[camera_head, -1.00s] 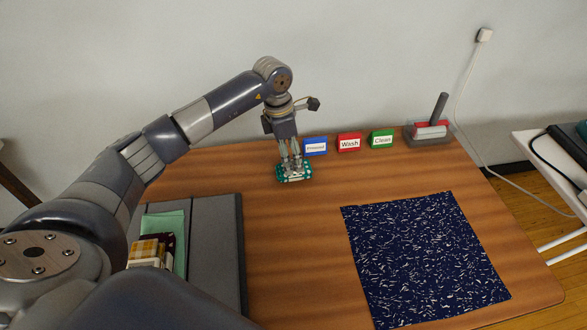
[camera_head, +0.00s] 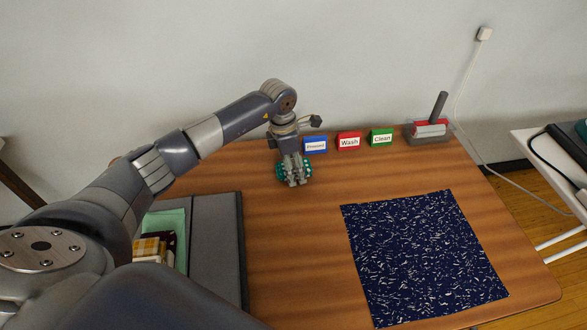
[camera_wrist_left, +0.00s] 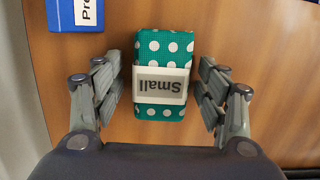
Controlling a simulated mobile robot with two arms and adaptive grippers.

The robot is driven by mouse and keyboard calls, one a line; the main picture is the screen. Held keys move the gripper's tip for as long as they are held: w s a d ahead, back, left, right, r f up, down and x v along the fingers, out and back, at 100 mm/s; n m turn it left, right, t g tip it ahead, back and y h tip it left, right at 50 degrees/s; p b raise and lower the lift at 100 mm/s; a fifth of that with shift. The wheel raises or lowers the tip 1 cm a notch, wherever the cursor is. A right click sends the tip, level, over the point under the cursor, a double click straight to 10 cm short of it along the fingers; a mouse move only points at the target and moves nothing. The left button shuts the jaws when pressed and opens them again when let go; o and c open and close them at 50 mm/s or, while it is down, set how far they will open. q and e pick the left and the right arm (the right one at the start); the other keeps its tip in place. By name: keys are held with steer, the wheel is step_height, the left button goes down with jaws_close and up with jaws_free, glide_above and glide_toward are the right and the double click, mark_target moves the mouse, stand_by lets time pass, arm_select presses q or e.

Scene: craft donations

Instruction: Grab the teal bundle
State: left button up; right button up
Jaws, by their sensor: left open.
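The teal bundle (camera_wrist_left: 164,47) has white dots and a pale band reading "Small". It lies on the wooden table near the wall, and in the head view (camera_head: 280,171) my gripper partly hides it. My left gripper (camera_head: 295,182) reaches down over it. In the left wrist view the open fingers of the gripper (camera_wrist_left: 162,92) stand on either side of the bundle, with a gap on each side. My right gripper is not in view.
Blue (camera_head: 315,145), red "Wash" (camera_head: 349,142) and green "Clean" (camera_head: 381,138) signs stand right of the bundle. A lint roller in a tray (camera_head: 428,139) is farther right. A dark blue speckled cloth (camera_head: 425,255) lies at front right. A grey case (camera_head: 216,250) with folded fabrics is at left.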

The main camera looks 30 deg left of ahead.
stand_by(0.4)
arm_select(q)
steer(key=shift+s+f, duration=0.1)
steer(key=c, duration=1.1)
